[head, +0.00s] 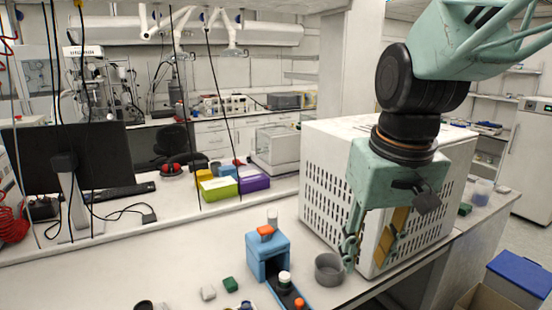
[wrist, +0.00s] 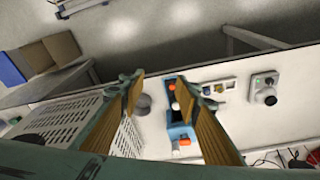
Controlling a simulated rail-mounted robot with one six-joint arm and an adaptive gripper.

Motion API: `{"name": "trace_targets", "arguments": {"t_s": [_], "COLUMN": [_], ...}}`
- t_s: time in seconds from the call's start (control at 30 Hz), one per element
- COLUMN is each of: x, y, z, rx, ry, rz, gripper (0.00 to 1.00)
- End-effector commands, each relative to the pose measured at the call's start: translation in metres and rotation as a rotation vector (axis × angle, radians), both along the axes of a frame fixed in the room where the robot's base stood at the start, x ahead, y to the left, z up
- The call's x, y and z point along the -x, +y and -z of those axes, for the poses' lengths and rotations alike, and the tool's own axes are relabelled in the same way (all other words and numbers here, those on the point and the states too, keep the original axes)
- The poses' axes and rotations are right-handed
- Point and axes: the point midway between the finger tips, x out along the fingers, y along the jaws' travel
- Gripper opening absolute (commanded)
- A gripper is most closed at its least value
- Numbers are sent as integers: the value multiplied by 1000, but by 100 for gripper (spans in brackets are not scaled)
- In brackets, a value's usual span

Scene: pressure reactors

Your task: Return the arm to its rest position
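My gripper (head: 366,256) hangs from the teal arm at the right of the head view, in front of the white perforated cabinet. Its two fingers with tan pads point down and stand apart, with nothing between them. In the wrist view my gripper (wrist: 168,88) is also open, with the counter well beyond the fingertips. A grey cup (head: 329,268) stands on the counter just below and left of the fingers. It also shows in the wrist view (wrist: 144,104).
The white perforated cabinet (head: 330,185) stands close behind my gripper. A blue device (head: 268,254) with orange and white caps sits left of the cup. The counter's left part is mostly clear.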

Motion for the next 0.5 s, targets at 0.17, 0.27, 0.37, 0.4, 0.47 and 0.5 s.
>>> {"name": "trace_targets", "arguments": {"t_s": [0.17,0.27,0.37,0.4,0.47,0.5], "x": [25,39,52,58,67,72], "y": [-7,-11,-14,-16,-18,-19], "z": [-12,-17,-23,-24,-27,-28], "rx": [-2,-3,-5,-5,-6,-6], "ry": [-20,-31,-42,-46,-52,-55], "rz": [14,22,30,34,40,43], "gripper": [30,30,30,30,30,30]}}
